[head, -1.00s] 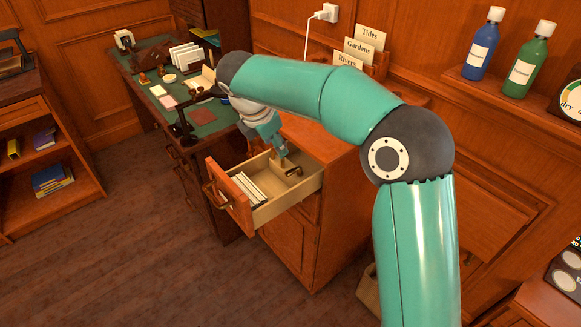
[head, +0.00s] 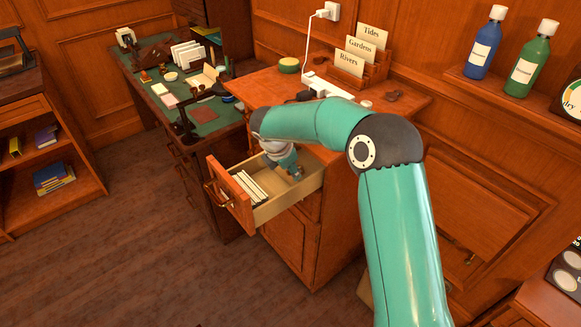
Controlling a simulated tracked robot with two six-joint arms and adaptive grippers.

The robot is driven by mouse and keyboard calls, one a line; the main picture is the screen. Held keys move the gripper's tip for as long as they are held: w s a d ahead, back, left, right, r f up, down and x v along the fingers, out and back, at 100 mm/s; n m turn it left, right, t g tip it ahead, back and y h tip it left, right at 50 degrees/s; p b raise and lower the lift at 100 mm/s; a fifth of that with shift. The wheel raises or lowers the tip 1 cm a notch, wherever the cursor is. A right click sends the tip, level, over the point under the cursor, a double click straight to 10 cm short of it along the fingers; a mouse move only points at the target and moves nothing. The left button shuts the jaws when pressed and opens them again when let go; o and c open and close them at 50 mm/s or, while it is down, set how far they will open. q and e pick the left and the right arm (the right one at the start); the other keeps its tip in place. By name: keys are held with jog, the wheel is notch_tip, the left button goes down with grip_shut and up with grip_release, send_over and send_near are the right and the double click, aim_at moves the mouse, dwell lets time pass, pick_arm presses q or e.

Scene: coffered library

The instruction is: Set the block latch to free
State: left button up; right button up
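An open drawer (head: 284,204) juts out of the wooden cabinet, with several upright white cards (head: 254,186) near its front. My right gripper (head: 294,174) reaches down into the back part of this drawer, beside the wooden divider. Its fingertips are small and partly hidden, so I cannot tell if they are open or shut, or whether they touch anything. A block latch cannot be made out clearly; the small dark part near the fingertips is mostly covered. My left gripper is not in view.
The cabinet top holds a card rack (head: 360,62), a white power strip (head: 326,88) and a green round tin (head: 289,65). A desk with a green top (head: 205,118) stands left of the drawer. Open floor (head: 150,255) lies in front.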

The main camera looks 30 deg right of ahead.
grip_shut()
jog(key=shift+d, duration=0.15)
jog(key=shift+w+a, duration=0.1)
jog(key=shift+a, duration=0.1)
jog(key=w+m+g+p, duration=0.1)
jog(key=m+p, duration=0.1)
jog(key=w+m+g+p, duration=0.1)
jog(key=m+p, duration=0.1)
jog(key=m, duration=0.1)
jog(key=m+g+p, duration=0.1)
jog(key=m+p, duration=0.1)
jog(key=shift+w+d+r, duration=0.1)
jog(key=shift+w+d, duration=0.15)
jog(key=shift+w, duration=0.15)
jog(key=shift+m, duration=0.3)
